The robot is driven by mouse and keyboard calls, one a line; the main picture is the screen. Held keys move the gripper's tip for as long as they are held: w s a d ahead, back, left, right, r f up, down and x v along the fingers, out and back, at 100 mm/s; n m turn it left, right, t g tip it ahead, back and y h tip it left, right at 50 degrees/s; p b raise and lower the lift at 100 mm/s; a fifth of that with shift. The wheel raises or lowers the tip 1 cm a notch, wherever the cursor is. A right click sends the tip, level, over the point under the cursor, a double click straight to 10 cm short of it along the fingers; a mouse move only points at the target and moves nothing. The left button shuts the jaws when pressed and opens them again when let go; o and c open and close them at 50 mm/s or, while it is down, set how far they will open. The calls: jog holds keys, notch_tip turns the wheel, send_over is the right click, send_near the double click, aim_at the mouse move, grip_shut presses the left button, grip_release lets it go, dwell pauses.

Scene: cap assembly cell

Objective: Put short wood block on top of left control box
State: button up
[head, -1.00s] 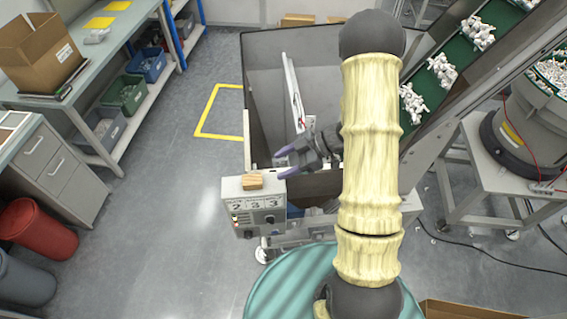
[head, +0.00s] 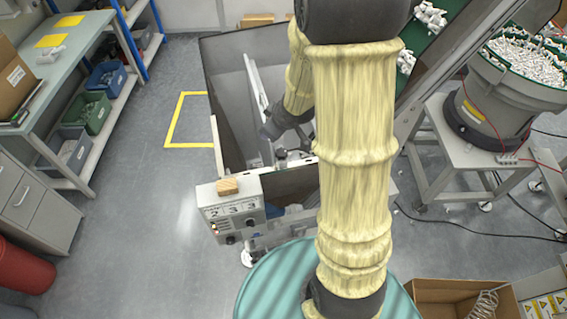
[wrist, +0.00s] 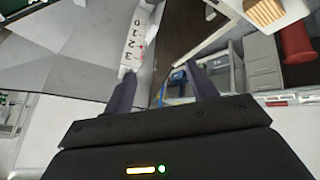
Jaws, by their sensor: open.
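The short wood block (head: 228,187) rests flat on top of the left control box (head: 232,212), a pale grey box with number labels, knobs and a red light. In the wrist view the block (wrist: 265,12) shows at the top right, apart from my fingers, on the white top of the control box (wrist: 290,10). My gripper (wrist: 162,88) is open, with two dark fingers apart and nothing between them. In the head view it is small and partly hidden by my arm, beyond the box over the grey bin area.
A large grey-walled bin (head: 228,80) stands behind the control box. A teal round surface (head: 265,285) is in front. A bowl feeder (head: 505,85) stands right; a workbench (head: 75,60) stands left.

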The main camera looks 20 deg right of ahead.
jog(key=s+a+r+m+g, duration=0.1)
jog(key=s+m+g, duration=0.1)
jog(key=s, duration=0.5)
jog(key=s+a+r+m+g, duration=0.2)
jog(key=s+m, duration=0.2)
jog(key=s, duration=0.4)
jog(key=shift+s+m+h, duration=0.15)
jog(key=shift+m+h, duration=0.25)
jog(key=shift+a, duration=0.15)
